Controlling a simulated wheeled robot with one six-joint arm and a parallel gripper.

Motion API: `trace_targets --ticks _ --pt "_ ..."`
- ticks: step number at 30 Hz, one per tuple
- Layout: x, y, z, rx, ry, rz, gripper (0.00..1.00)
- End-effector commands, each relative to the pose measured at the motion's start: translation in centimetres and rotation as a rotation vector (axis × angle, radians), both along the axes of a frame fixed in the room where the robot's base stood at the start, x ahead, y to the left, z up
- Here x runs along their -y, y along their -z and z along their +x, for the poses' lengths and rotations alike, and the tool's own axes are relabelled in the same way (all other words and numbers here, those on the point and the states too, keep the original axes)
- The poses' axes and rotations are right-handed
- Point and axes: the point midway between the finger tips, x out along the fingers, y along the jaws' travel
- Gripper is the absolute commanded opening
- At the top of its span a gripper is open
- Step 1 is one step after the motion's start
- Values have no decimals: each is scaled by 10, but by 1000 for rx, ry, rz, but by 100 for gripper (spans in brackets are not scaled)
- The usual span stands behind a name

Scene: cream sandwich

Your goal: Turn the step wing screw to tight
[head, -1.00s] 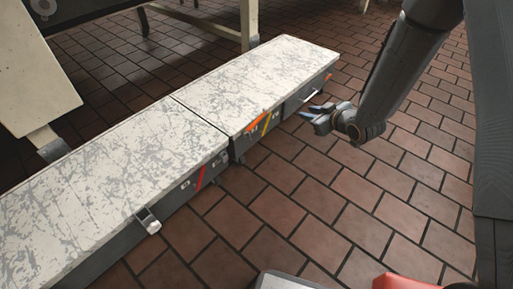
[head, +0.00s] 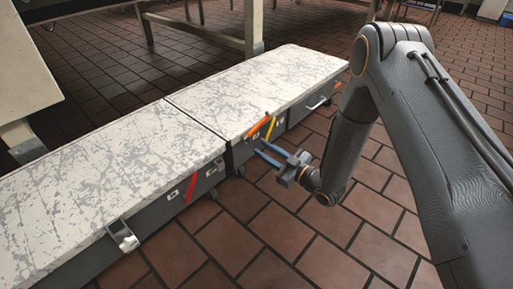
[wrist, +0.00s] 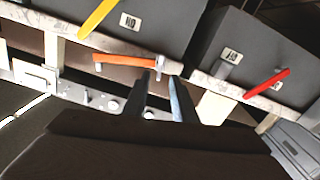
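A long orange handle (head: 258,126) is on the front side of the low step, near its top edge. It looks like the wing screw, but no label names it. The wrist view shows this orange handle (wrist: 125,60) nearly level, with its right end close to my fingertips. My gripper (head: 264,151) is in front of the step, its fingers pointing at the side near the orange handle. In the wrist view my gripper (wrist: 160,76) is open, with a small pale post between or just beyond the tips. I cannot tell whether they touch.
A yellow handle (head: 271,128) is just right of the orange one, and a red handle (head: 192,188) is farther left. The scuffed pale step (head: 250,90) runs diagonally. A clip (head: 124,238) sticks out at its lower left. Brick floor in front is clear.

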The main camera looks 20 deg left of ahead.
Motion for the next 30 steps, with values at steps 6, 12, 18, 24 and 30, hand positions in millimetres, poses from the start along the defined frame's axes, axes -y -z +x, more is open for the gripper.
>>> trace_targets --ticks 6,12,18,24,30 --pt "-29 2 13 2 0 -1 25" --pt "-41 0 17 1 1 -1 25" --pt "-41 0 18 0 1 -1 25" --pt "-41 0 18 -1 1 -2 1" --pt "-41 0 18 -2 1 -1 0"
